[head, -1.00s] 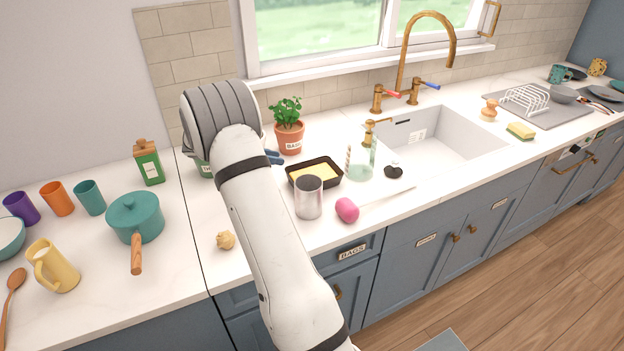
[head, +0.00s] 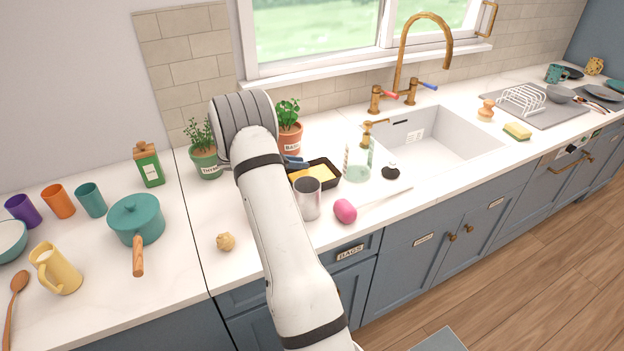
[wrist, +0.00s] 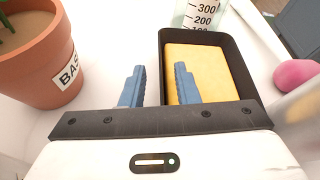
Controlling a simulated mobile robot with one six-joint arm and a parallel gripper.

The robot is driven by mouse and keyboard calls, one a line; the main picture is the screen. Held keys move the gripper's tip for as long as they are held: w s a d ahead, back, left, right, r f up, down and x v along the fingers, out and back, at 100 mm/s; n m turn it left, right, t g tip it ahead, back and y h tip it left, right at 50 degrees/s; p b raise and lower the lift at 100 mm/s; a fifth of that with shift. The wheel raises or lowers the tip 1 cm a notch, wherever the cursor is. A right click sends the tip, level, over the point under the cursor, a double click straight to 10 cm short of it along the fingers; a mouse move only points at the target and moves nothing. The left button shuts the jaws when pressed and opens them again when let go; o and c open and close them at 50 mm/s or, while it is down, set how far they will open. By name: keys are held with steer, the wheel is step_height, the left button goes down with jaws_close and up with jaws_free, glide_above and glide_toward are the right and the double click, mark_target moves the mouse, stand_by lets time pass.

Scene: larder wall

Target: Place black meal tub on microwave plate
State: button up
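The black meal tub (head: 328,183) with yellow food inside stands on the counter below the window. In the wrist view the tub (wrist: 240,62) fills the upper middle. My gripper (head: 296,163) is at the tub's back left edge, mostly hidden by my arm in the head view. In the wrist view my gripper (wrist: 160,85) is open. Its right blue finger overlaps the tub's inside and its left finger is outside, with the near-left wall between them in the picture. I cannot tell whether they touch it. No microwave or plate for it shows.
A basil pot (wrist: 40,55) stands close left of my gripper. A metal can (head: 307,200) is in front of the tub. A thyme pot (head: 205,150) is left.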

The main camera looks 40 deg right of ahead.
jaws_close()
steer(key=shift+r, duration=0.1)
stand_by(0.6)
